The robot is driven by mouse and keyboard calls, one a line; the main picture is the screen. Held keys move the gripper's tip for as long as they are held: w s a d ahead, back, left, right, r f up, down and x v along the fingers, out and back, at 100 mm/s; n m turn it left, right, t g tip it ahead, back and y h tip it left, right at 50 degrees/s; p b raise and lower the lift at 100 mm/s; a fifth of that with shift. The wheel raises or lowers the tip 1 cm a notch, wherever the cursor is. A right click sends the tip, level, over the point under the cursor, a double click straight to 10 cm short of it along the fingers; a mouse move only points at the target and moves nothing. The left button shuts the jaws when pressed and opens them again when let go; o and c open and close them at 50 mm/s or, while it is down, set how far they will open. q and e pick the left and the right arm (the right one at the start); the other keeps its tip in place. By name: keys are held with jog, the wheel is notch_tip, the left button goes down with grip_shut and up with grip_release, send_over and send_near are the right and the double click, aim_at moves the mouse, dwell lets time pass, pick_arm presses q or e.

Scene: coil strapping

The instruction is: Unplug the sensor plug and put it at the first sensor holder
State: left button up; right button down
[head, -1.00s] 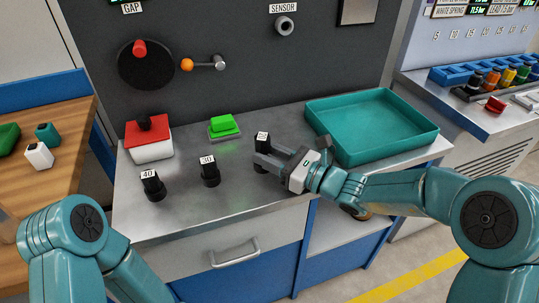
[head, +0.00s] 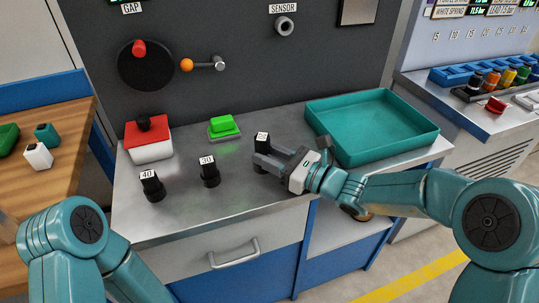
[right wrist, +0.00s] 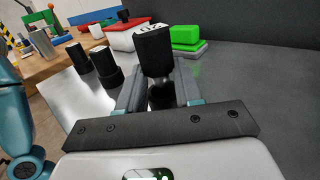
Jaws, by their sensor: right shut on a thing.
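A black plug with a white label on top (head: 262,141) stands on the steel worktop, left of the teal tray. It also shows in the right wrist view (right wrist: 153,52), looking slightly tilted there. My right gripper (head: 261,162) is shut on it, with one finger on each side low down. Its foot is mostly hidden between the fingers, so I cannot tell how it is seated. Two similar black plugs stand upright to the left, labelled 30 (head: 209,173) and 40 (head: 152,187). The SENSOR socket (head: 284,26) on the dark panel shows an open hole. My left gripper is out of view.
A teal tray (head: 425,142) stands at the worktop's back right and looks empty. A green button (head: 223,125) and a red-topped white box (head: 151,146) stand near the panel. A lever with an orange ball (head: 187,65) juts from the panel. The front middle worktop is clear.

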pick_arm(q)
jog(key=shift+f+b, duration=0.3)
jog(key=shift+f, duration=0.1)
pick_arm(e)
jog(key=shift+s+a+f, duration=0.1)
jog(key=shift+a+f, duration=0.05)
jog(key=shift+f, duration=0.3)
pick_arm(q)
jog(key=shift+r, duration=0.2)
pick_arm(e)
jog(key=shift+r, duration=0.2)
jog(key=shift+r+p, duration=1.1)
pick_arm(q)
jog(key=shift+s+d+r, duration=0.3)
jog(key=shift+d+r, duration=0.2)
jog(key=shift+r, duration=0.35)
pick_arm(e)
jog(key=shift+s+d, duration=0.25)
jog(key=shift+d, duration=0.35)
